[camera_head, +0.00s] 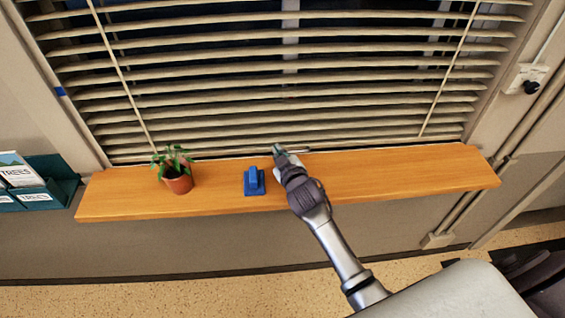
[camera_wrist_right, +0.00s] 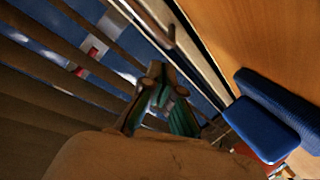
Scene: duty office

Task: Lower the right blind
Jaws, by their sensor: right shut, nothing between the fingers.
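The blind (camera_head: 290,91), with pale beige slats tilted open, hangs across the window in the head view. Its lowest slats are close above the wooden sill (camera_head: 400,181). My right gripper (camera_head: 278,150) is at the blind's bottom edge, just above the back of the sill. It is shut with nothing held. In the right wrist view, the shut fingers (camera_wrist_right: 158,72) are beside the slats (camera_wrist_right: 45,72) and a pale bottom strip (camera_wrist_right: 150,22). I cannot tell whether they touch the blind. My left gripper is out of view.
A blue object (camera_head: 254,181) stands on the sill just left of my right gripper; it also shows in the wrist view (camera_wrist_right: 262,122). A potted plant (camera_head: 179,184) is further left. Leaflets (camera_head: 18,170) are at the far left. The sill's right part is clear.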

